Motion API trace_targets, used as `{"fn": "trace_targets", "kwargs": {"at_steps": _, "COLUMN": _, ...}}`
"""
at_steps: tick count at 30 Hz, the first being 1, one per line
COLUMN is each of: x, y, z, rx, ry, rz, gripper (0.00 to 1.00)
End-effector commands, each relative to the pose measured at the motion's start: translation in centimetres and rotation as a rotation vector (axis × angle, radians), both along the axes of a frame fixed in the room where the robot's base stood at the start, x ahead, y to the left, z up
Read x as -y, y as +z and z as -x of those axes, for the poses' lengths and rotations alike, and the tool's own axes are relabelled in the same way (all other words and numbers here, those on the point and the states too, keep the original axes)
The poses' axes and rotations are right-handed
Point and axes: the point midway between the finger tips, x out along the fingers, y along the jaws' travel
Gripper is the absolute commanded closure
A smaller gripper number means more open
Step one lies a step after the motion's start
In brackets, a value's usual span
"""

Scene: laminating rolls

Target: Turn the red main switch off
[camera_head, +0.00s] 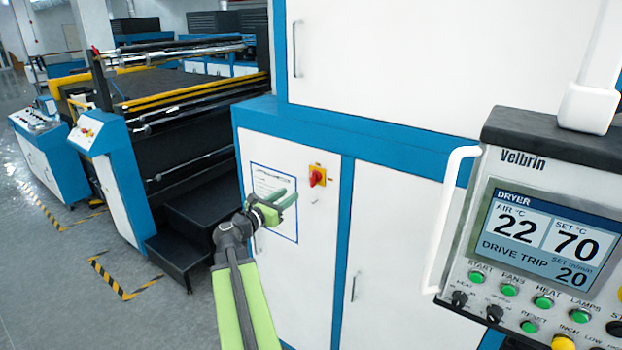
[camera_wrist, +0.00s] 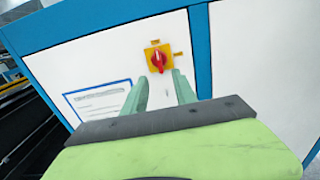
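The red main switch (camera_head: 317,177) is a red knob on a yellow plate, on the white cabinet door in the head view. In the wrist view the red knob (camera_wrist: 158,59) shows on its yellow plate, just beyond my fingertips and between their lines. The knob's grip looks roughly upright there. My gripper (camera_head: 287,198) is left of and a little below the switch in the head view. In the wrist view its two green fingers (camera_wrist: 158,82) are spread apart with nothing between them. I see no contact with the knob.
A printed sheet with a blue border (camera_head: 274,203) is on the same door, behind my gripper. A control panel (camera_head: 545,220) with a white handle bar (camera_head: 452,215) stands at the right. Black steps (camera_head: 185,250) and a roller machine (camera_head: 180,100) are at the left.

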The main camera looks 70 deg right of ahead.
Motion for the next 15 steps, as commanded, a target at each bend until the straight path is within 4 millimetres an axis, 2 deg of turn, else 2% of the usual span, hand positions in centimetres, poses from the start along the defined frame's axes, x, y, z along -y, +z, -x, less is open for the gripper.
{"fn": "trace_targets", "kwargs": {"at_steps": 1, "x": 1.6, "y": 0.0, "z": 0.3, "rx": 0.001, "ry": -0.004, "rz": 0.000, "gripper": 0.66}}
{"fn": "trace_targets", "kwargs": {"at_steps": 9, "x": 8.1, "y": 0.0, "z": 2.0, "rx": 0.002, "ry": -0.003, "rz": 0.000, "gripper": 0.66}}
{"fn": "trace_targets", "kwargs": {"at_steps": 15, "x": 11.4, "y": 0.0, "z": 2.8, "rx": 0.002, "ry": -0.001, "rz": 0.000, "gripper": 0.66}}
